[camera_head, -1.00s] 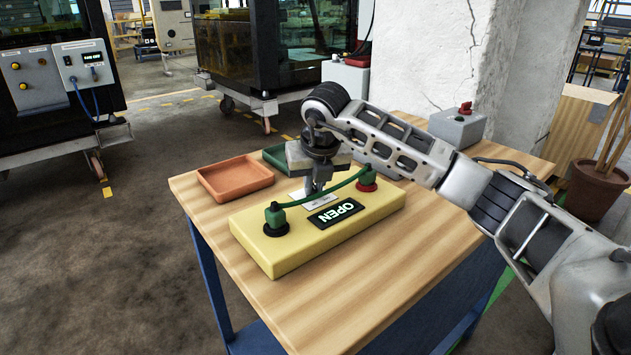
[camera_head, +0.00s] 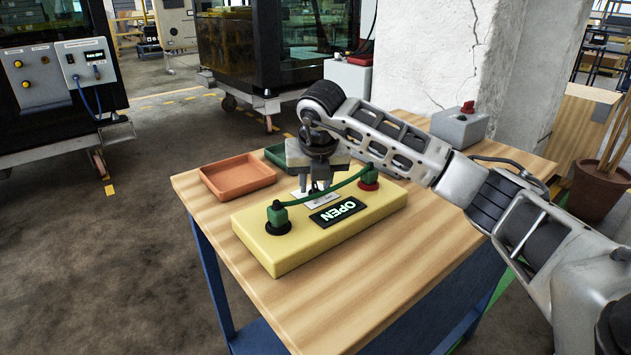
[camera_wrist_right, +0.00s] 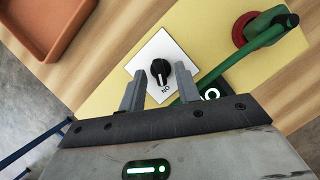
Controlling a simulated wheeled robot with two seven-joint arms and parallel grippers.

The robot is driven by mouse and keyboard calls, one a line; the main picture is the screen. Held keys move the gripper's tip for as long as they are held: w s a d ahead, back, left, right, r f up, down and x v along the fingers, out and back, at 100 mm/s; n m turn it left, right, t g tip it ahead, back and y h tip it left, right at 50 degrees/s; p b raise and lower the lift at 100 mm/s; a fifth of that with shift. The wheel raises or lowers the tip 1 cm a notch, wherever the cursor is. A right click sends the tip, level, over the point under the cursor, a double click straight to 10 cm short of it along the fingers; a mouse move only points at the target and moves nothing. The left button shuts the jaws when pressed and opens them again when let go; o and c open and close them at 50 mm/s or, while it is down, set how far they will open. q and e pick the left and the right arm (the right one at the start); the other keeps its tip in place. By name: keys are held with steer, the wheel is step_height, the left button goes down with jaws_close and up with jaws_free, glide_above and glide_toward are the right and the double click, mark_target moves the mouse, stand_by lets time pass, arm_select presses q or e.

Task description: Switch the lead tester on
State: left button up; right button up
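The lead tester is a yellow box (camera_head: 285,252) on the wooden table, with a display (camera_head: 338,211) reading OPEN. A green lead (camera_head: 338,188) arches between its black and red sockets. In the right wrist view, a black knob (camera_wrist_right: 157,74) sits on a white plate (camera_wrist_right: 171,50) with ON lettering below it; the white mark on the knob seems to face that lettering. My right gripper (camera_wrist_right: 160,76) is open, its fingers on either side of the knob in the picture; contact cannot be told. It is low over the plate in the head view (camera_head: 316,187). My left gripper is not in view.
A terracotta tray (camera_head: 238,178) and a green tray (camera_head: 277,156) lie behind the tester. A grey box with a red knob (camera_head: 461,126) stands at the table's back right, near a white pillar (camera_head: 440,60). The table's front is clear.

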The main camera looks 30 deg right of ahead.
steer(key=shift+r, duration=0.15)
steer(key=v, duration=1.5)
steer(key=shift+r+p, duration=0.3)
steer(key=shift+p, duration=0.05)
steer(key=shift+s+a, duration=0.1)
